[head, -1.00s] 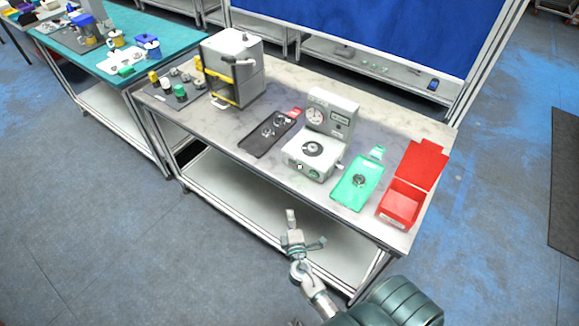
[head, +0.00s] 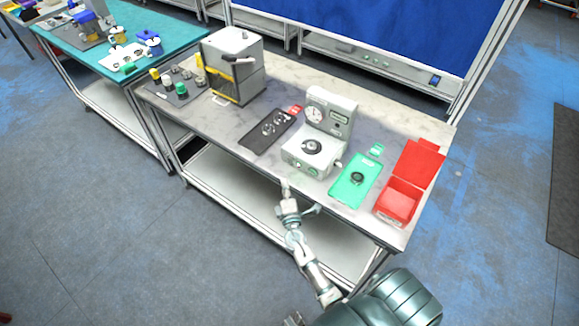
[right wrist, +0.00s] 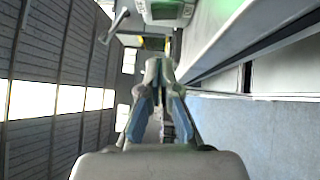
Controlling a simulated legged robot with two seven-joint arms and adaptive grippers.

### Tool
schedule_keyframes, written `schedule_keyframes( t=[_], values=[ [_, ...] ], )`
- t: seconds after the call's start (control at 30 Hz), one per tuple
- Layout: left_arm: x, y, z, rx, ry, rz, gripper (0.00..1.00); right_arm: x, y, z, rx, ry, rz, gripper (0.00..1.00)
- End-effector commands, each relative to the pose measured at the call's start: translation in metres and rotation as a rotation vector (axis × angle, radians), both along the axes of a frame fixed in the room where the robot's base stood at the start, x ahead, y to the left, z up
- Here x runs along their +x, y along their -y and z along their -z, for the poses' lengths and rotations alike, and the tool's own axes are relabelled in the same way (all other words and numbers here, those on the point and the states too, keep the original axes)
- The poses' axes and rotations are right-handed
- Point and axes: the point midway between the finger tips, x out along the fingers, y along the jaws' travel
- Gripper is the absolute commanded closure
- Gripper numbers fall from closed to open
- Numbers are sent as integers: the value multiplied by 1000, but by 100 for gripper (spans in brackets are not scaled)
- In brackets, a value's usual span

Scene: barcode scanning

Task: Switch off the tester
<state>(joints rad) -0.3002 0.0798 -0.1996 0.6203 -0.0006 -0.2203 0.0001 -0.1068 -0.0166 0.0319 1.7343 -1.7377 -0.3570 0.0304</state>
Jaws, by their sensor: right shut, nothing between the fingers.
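The tester (head: 309,158) is a white device with a round gauge (head: 315,114) on its raised back part and a dark round seat on its low front part. It stands on the right half of the grey table. A small lever sticks out at its right side. Its front with a green panel also shows at the top of the right wrist view (right wrist: 168,12). My right gripper (head: 286,186) is shut and empty, at the table's front edge, just short of the tester and apart from it. Its closed fingers show in the right wrist view (right wrist: 158,68). My left gripper is out of view.
Right of the tester lie a green tray (head: 345,194) with a dark round part and an open red box (head: 397,207). Left of it are a black tray (head: 258,144) with small parts and a grey box-shaped machine (head: 235,65). The front table edge lies under my gripper.

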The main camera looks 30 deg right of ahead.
Motion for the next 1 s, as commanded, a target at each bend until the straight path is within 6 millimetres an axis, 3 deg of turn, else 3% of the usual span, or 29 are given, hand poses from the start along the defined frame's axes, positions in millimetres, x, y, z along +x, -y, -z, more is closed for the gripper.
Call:
schedule_keyframes(
  t=[0.1,0.2,0.5,0.87,1.0],
  values=[
    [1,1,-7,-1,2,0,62,25,8,-5,-4,1,0,100],
    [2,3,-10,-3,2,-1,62,38,20,-7,-5,-1,1,100],
    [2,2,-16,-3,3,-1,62,48,46,-10,-2,0,-1,100],
    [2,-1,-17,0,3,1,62,48,49,-9,-1,-1,0,100],
    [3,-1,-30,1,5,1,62,49,52,-15,33,-14,1,100]
  ],
)
